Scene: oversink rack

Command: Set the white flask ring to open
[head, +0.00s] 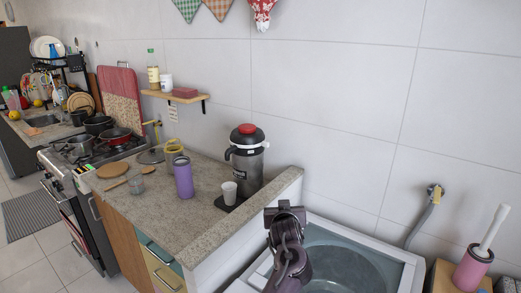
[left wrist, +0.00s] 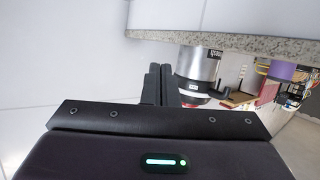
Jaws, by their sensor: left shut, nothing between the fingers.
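The flask (head: 248,168) is a grey cylinder with a dark lid and red top, standing upright at the right end of the counter. A thin white ring (head: 245,150) runs around it just below the lid; whether it is set open is too small to tell. My right gripper is out of view.
A white cup (head: 229,193) on a black base and a purple bottle (head: 183,177) stand left of the flask. A raised edge (head: 250,215) borders the counter. The wall is close behind.

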